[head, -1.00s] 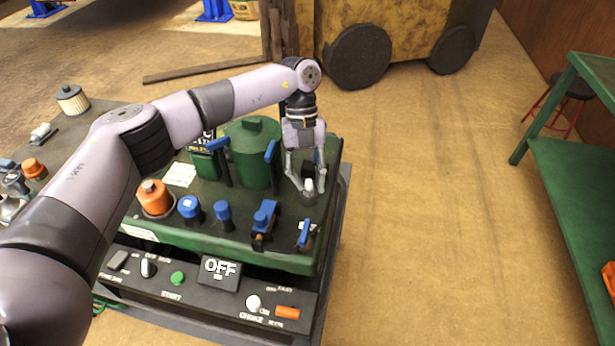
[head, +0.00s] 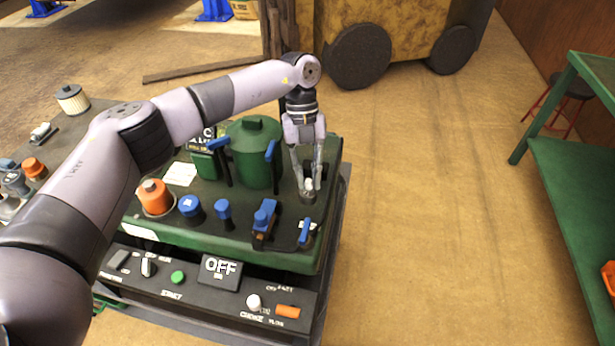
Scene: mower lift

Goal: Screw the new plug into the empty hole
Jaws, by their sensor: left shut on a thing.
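My left gripper (head: 309,187) points down at the right rear part of the green machine deck (head: 190,238). Its fingers are shut on a small plug with a white top (head: 309,184). The plug sits low at a dark round fitting (head: 307,197) on the deck. The hole itself is hidden, so I cannot tell how deep the plug is in it. My right gripper is not in view.
Left of my gripper stand a green canister (head: 252,155) and blue levers (head: 271,151). In front are an orange cap (head: 154,197), blue caps (head: 189,206) and a blue valve (head: 265,215). A control panel (head: 205,290) reads OFF. Open floor lies right.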

